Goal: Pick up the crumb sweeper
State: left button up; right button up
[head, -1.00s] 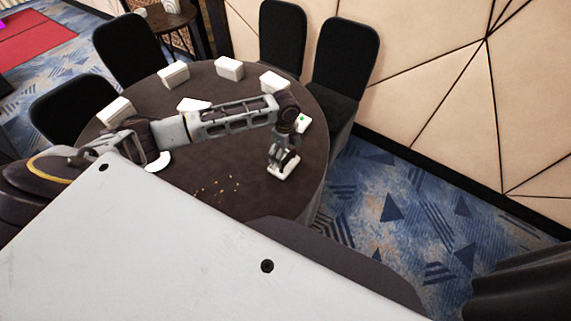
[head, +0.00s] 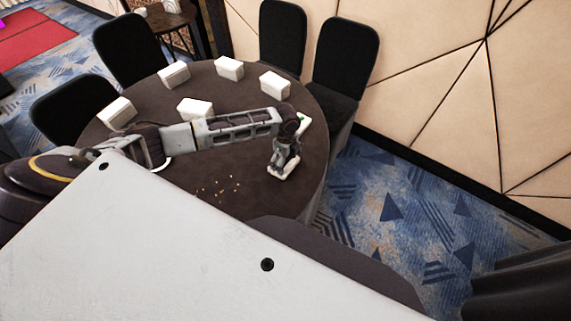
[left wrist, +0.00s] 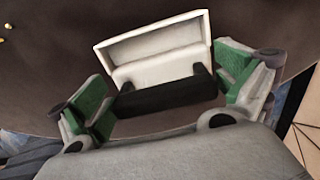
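The crumb sweeper, a white open-fronted box with a black bar, fills the middle of the left wrist view (left wrist: 155,48). In the head view its white body (head: 279,172) shows under my left gripper (head: 285,158) at the right part of the round table. My left gripper's green-padded fingers (left wrist: 165,92) are apart, one on each side of the sweeper's black bar. They are close to its ends; I cannot tell whether they touch. My right gripper is not in view. Crumbs (head: 217,187) lie on the table left of the sweeper.
The dark round table (head: 235,165) also holds several white boxes, one (head: 229,68) at the back. Black chairs (head: 342,60) stand around. The near tabletop is mostly clear.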

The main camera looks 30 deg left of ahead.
pick_arm(q)
jog(key=c, duration=0.9)
jog(key=shift+r, duration=0.15)
jog(key=shift+r, duration=4.9)
